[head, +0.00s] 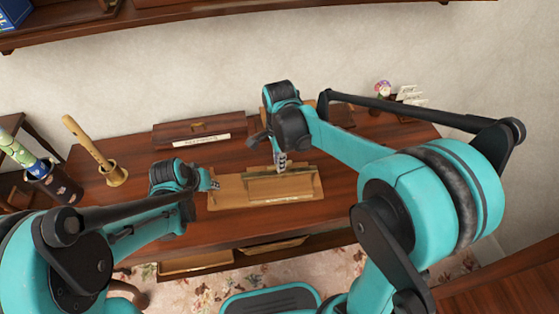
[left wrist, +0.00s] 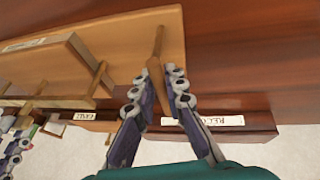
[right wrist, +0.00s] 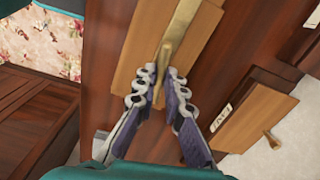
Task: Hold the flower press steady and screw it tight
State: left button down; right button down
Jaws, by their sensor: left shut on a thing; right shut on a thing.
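The flower press (head: 305,195), a light wooden base board with a raised bar (head: 290,186) across it, lies on the desk. My left gripper (head: 214,185) is at the board's left end. In the left wrist view its fingers (left wrist: 160,92) are shut on a thin upright wooden piece (left wrist: 157,62) at the board's edge. My right gripper (head: 281,166) comes down from above onto the press. In the right wrist view its fingers (right wrist: 160,82) are shut on a narrow brass-coloured piece (right wrist: 166,52), seemingly the screw handle, at the bar. The fingertips partly hide it.
A dark labelled box (head: 198,132) stands behind the press. A wooden cup (head: 116,177) with a flute-like stick and a dark canister (head: 55,184) stand at the left. A small mushroom figure (head: 383,88) is at the back right. Open drawers (head: 195,263) show below the desk front.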

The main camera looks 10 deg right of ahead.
dwell(0.3)
jog(key=c, duration=1.6)
grip_release()
jog(key=shift+r, duration=0.1)
notch_tip(320, 180, up, 12)
pick_arm(q)
jog(key=c, duration=1.5)
grip_release()
